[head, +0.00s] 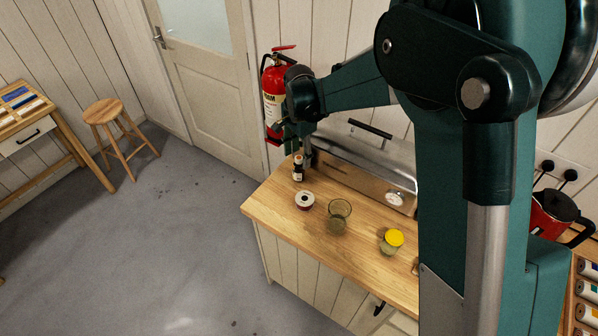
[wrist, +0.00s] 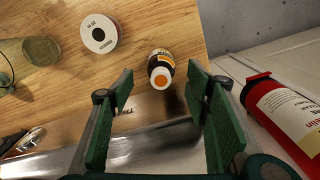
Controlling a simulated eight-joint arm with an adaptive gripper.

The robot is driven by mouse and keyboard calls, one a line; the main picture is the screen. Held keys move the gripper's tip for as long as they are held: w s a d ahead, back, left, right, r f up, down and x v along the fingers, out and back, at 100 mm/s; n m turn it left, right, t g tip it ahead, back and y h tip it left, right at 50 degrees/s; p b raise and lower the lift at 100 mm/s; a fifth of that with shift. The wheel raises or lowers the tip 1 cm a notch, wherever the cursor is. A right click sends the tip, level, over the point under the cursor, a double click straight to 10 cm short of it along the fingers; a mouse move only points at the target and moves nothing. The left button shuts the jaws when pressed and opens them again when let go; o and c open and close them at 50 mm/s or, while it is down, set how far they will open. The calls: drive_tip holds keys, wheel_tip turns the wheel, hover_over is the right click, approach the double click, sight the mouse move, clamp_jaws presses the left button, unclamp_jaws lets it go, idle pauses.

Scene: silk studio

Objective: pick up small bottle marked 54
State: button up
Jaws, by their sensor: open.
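A small dark bottle (head: 298,173) with a pale label and a cap stands upright near the left end of the wooden counter in the head view. In the head view my gripper (head: 303,150) is close behind the bottle, partly hidden by my wrist.
A white-topped spool (head: 305,201), a glass (head: 339,214) and a yellow-lidded jar (head: 391,241) stand on the counter (head: 270,208). A metal case (head: 370,160) lies behind. A red fire extinguisher (wrist: 285,112) is right of my gripper in the wrist view.

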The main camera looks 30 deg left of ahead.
sight(299, 169)
drive_tip(key=shift+f, duration=1.25)
drive_tip(key=shift+f, duration=0.15)
drive_tip(key=shift+w+f+p, duration=0.1)
drive_tip(key=shift+f+p, duration=0.25)
drive_tip(key=shift+f, duration=2.15)
drive_tip(key=c, duration=1)
